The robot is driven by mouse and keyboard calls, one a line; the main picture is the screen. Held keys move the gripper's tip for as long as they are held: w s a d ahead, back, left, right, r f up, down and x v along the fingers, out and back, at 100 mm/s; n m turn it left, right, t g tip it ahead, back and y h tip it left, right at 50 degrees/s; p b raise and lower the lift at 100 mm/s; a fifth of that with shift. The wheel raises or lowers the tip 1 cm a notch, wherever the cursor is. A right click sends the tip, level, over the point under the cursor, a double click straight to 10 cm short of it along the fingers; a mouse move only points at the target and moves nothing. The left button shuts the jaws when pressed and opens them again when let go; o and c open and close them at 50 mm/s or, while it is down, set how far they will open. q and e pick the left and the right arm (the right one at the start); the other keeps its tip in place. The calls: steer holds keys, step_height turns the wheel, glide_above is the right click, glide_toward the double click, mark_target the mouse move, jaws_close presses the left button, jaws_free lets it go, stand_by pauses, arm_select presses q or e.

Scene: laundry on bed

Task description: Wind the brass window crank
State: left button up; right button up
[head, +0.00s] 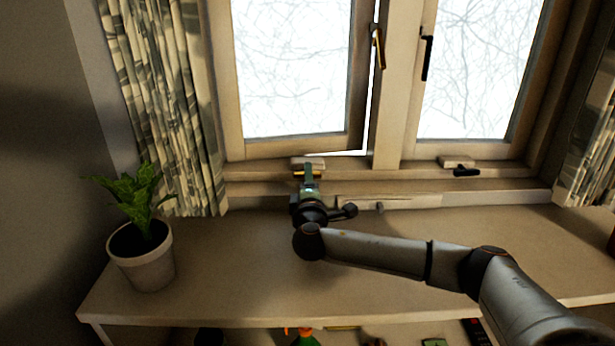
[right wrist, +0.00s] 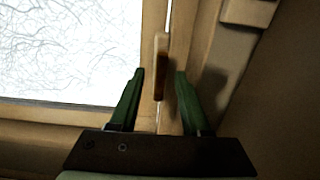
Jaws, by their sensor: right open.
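The brass window crank (head: 299,174) sits at a pale housing on the sill below the left window sash. My right gripper (head: 309,173) is right at it and covers part of it. In the right wrist view, a handle (right wrist: 161,60), pale at one end and brown at the other, stands between the green fingertips of my open right gripper (right wrist: 160,74). It seems to be the crank's handle. Gaps show on both sides, so the fingers are not closed on it. The left sash (head: 292,147) stands slightly ajar. My left gripper is not in view.
A second crank (head: 466,172) with a black handle sits under the right window. A brass latch (head: 378,45) is on the left sash. A potted plant (head: 148,270) stands on the left of the wooden shelf top (head: 230,290), which is otherwise mostly clear. Curtains (head: 165,100) hang at both sides.

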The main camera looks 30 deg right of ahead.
steer(key=shift+x, duration=0.95)
steer(key=shift+c, duration=0.4)
jaws_close()
